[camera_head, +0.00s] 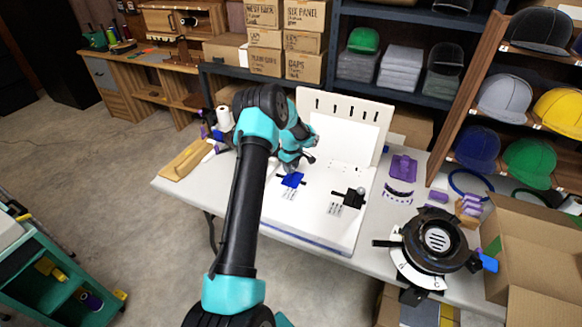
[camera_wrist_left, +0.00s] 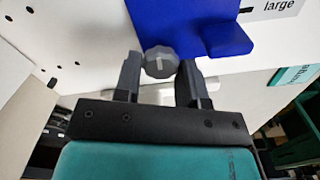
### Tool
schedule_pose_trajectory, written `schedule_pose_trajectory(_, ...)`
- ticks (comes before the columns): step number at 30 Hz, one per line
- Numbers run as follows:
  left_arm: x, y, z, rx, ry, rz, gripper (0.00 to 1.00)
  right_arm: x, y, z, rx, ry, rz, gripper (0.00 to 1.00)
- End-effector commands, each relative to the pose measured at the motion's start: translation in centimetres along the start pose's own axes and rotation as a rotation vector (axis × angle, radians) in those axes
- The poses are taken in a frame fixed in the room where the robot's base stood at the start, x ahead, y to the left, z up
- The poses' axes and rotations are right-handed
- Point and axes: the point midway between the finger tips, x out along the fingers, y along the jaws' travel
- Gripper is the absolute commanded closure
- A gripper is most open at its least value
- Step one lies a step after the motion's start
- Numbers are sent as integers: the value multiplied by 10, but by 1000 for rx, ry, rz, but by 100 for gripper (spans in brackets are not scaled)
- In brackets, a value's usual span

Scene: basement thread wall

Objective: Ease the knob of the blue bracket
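The blue bracket (camera_head: 291,180) stands on the white board beside a small printed label. It fills the top of the left wrist view (camera_wrist_left: 190,25). Its round grey knob (camera_wrist_left: 160,62) has a light mark on its face. My left gripper (camera_head: 298,166) is at the bracket. In the left wrist view the dark fingertips (camera_wrist_left: 160,75) stand apart, one on each side of the knob. The knob nearly fills the gap, and I cannot tell whether the fingers press on it. My right gripper is not in view.
A black bracket (camera_head: 350,197) stands on the board to the right. A white panel with slots (camera_head: 345,110) rises behind. A round black device (camera_head: 438,240), purple parts (camera_head: 403,166) and an open cardboard box (camera_head: 535,255) are at the right. A wooden block (camera_head: 186,160) lies at the left.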

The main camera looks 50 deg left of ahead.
Motion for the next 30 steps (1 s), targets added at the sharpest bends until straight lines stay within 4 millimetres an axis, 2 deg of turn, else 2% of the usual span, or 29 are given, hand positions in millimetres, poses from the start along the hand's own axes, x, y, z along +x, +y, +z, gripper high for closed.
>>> schedule_pose_trajectory(1, 0, 0, 0, 0, 0, 0, 57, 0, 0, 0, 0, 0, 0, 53)
schedule_pose_trajectory(7, 0, 0, 0, 0, 0, 0, 38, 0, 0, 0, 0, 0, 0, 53)
schedule_pose_trajectory(17, -3, 0, 0, 1, 0, 1, 38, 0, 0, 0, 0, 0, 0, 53)
schedule_pose_trajectory(23, -22, 0, 0, 1, 2, 2, 38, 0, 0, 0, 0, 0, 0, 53)
schedule_pose_trajectory(30, -66, 1, 0, 1, 2, 4, 38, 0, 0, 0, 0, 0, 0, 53)
